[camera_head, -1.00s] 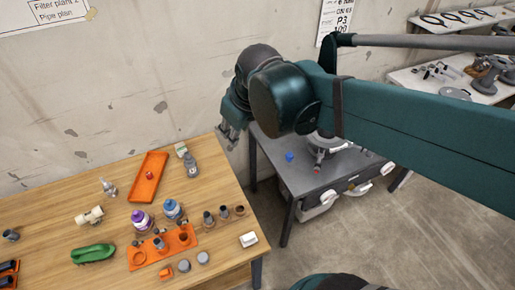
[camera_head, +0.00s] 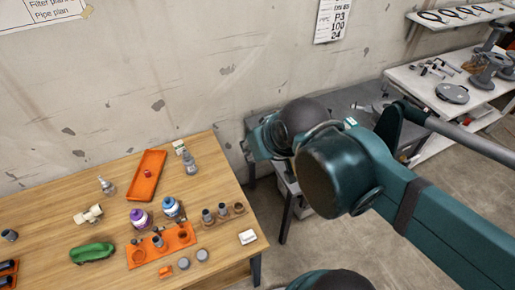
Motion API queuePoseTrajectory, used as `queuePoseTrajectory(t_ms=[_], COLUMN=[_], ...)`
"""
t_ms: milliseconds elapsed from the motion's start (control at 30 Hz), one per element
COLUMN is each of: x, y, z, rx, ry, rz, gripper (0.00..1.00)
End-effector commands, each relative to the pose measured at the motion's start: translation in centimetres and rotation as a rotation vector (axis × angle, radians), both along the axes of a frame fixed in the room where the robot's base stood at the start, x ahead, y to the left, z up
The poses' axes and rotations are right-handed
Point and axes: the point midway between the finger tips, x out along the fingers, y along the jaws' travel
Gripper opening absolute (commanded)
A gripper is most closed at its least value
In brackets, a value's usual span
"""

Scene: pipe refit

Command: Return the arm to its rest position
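My gripper (camera_head: 246,150) is at the left end of my dark teal arm, over the gap between the wooden table and the grey table. It is small and partly hidden by my wrist, so I cannot tell whether its fingers are open or shut. My arm reaches in from the lower right and covers much of the grey table (camera_head: 350,98).
A white shelf (camera_head: 425,92) with tools stands at right. Floor is clear at lower right.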

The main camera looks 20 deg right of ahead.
Motion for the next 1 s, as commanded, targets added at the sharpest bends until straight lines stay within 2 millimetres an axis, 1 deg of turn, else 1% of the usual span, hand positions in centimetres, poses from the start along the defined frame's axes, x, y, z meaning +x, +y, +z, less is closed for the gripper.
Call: queuePoseTrajectory(t_ms=[233, 367, 467, 800, 900, 1000], x=[0.0, 0.0, 0.0, 0.0, 0.0, 0.0], y=[0.0, 0.0, 0.0, 0.0, 0.0, 0.0], z=[-0.1, -0.6, -1.4, -5.6, -6.5, -6.9], rx=[-0.001, -0.001, -0.001, -0.001, -0.001, -0.001], ry=[0.000, 0.000, 0.000, 0.001, 0.001, 0.000], rz=[0.001, 0.002, 0.002, 0.002, 0.002, 0.002], gripper=[0.29, 0.29, 0.29, 0.29, 0.29, 0.29])
